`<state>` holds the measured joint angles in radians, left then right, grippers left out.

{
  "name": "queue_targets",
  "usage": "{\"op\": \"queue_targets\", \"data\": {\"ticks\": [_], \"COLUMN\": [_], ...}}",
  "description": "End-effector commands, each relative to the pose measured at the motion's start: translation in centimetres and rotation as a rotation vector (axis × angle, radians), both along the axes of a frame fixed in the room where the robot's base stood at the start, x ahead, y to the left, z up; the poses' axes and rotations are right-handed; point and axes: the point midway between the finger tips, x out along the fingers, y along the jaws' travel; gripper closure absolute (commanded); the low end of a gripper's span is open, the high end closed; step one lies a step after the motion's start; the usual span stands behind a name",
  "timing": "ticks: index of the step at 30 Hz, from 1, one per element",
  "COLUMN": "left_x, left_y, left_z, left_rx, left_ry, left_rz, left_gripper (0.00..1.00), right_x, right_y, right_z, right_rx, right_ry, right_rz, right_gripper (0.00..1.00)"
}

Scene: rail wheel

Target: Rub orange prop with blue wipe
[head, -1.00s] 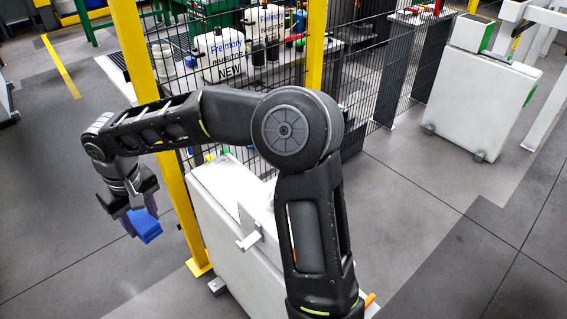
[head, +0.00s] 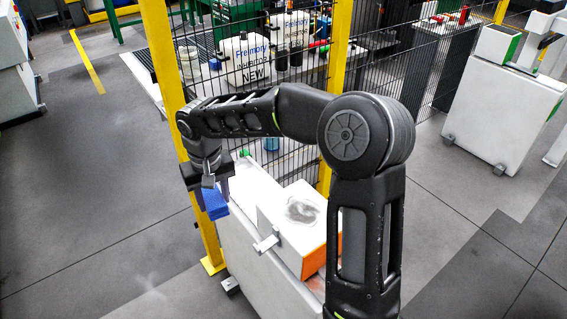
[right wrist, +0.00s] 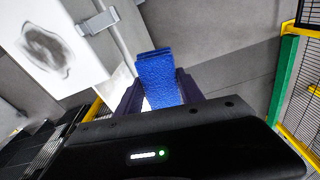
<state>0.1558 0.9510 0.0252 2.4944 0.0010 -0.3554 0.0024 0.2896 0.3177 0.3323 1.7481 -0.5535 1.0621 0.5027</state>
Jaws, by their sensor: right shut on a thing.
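My right gripper (head: 210,190) is shut on the blue wipe (head: 215,207), a small blue block-like pad held beyond the fingertips. In the head view it hangs at the left end of the white cabinet, beside the yellow post. The right wrist view shows the wipe (right wrist: 158,75) between the two dark fingers. The orange prop (head: 303,218) is a box with a white top, a dark smudge on it and an orange side. It sits on the cabinet, right of the wipe and apart from it. My forearm hides part of the cabinet. My left gripper is out of view.
The white cabinet (head: 262,270) has a metal bracket (head: 266,243) next to the prop. A yellow post (head: 177,90) and black mesh fence (head: 300,90) stand behind. White containers (head: 247,58) are beyond the fence.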

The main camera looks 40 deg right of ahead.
Motion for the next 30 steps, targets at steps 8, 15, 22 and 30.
{"op": "queue_targets", "data": {"ticks": [8, 15, 22, 30], "left_x": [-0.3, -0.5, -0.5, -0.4], "left_y": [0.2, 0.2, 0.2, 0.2], "left_z": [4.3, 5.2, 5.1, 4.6], "left_rx": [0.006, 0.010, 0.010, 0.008], "left_ry": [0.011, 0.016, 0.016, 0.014], "left_rz": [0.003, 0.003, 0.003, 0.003], "left_gripper": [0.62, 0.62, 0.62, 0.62], "right_x": [-3.0, -5.2, -5.3, -5.3], "right_y": [-12.5, -17.6, -17.9, -17.7], "right_z": [2.3, 2.7, 2.5, 1.8], "right_rx": [-0.005, -0.008, -0.009, -0.008], "right_ry": [-0.003, -0.016, -0.017, -0.015], "right_rz": [-0.443, -0.630, -0.639, -0.637], "right_gripper": [0.88, 0.88, 0.88, 0.88]}}
